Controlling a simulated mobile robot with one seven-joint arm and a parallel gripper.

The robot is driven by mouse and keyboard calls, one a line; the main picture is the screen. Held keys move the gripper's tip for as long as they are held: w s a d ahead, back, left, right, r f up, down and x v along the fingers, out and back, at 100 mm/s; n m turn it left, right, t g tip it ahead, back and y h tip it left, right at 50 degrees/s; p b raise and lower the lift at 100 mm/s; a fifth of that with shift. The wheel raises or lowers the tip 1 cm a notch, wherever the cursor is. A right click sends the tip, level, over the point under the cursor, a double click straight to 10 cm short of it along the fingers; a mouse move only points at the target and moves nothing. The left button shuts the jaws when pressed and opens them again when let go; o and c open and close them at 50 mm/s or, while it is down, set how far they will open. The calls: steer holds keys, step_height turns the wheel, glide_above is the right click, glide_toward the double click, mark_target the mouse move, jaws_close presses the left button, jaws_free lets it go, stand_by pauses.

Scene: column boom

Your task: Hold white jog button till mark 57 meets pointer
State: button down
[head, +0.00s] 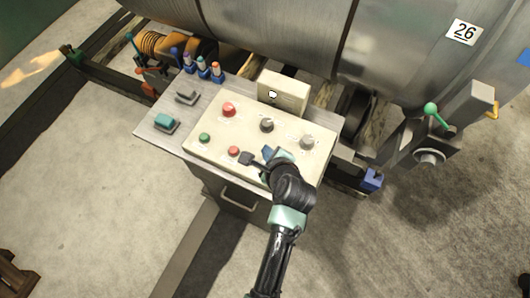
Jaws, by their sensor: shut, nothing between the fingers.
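A cream control panel (205,148) sits on the grey cabinet below a large grey drum (270,22). It carries red and green buttons and two knobs. My gripper (256,160) is shut and empty, over the lower middle of the panel, to the right of the lower red button (233,151). I cannot tell whether it touches the panel. I cannot make out a white jog button; my gripper and wrist cover part of the panel. A white plate marked 26 (464,32) is on the drum at upper right. I cannot make out mark 57 or a pointer.
A cream box (284,92) stands behind the panel. A green-knobbed lever (431,110) stands at right. Concrete floor is open at lower left and right.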

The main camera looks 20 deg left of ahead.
step_height(320, 180, down, 5)
steer(key=b, duration=0.3)
steer(key=shift+b, duration=0.35)
steer(key=shift+f, duration=0.4)
steer(key=shift+f, duration=0.1)
stand_by(1.2)
steer(key=shift+f, duration=0.3)
steer(key=shift+f+b, duration=0.5)
steer(key=shift+f, duration=0.1)
stand_by(4.5)
